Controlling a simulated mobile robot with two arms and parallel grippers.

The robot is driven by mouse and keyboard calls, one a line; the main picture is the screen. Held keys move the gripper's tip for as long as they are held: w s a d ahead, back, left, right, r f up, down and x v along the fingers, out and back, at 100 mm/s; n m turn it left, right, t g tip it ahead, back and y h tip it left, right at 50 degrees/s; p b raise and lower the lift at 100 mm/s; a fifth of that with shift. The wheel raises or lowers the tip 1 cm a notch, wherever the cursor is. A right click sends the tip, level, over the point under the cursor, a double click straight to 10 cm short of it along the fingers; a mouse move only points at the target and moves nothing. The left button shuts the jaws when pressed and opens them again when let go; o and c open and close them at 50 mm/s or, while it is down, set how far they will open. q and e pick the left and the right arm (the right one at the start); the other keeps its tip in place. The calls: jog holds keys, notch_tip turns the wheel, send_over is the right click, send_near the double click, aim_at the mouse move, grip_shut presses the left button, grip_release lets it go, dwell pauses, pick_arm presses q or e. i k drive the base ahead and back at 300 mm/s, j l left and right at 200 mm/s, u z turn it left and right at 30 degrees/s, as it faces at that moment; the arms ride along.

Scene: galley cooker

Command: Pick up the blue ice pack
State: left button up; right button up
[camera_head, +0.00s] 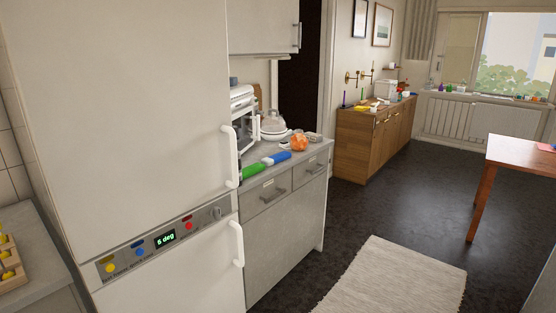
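A flat bright blue object (278,157), which looks like the blue ice pack, lies on the grey counter (311,151) to the right of the fridge. It is small in the view, so I cannot be sure what it is. A green object (255,169) lies just to its left, with something white between them, and is partly hidden behind the fridge edge. Neither of my grippers shows in the head view, and nothing is seen touching the blue object.
An orange item (299,141), a glass-domed dish (273,125) and a white microwave (243,120) stand on the counter. Dark floor (385,205) is open beyond the pale rug (400,280). A wooden table (520,153) stands right.

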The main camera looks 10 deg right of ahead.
aim_at(272, 160)
jog(key=i+z, duration=0.35)
jog(key=i+l+z, duration=0.25)
jog(key=i+z, duration=0.15)
jog(key=i, duration=0.25)
jog(key=i+z, duration=0.35)
jog(key=i, duration=0.3)
jog(key=i+j+z, duration=0.15)
jog(key=i+z, duration=0.25)
jog(key=i, duration=1.35)
jog(key=i+l+u, duration=0.1)
jog(key=i, duration=1)
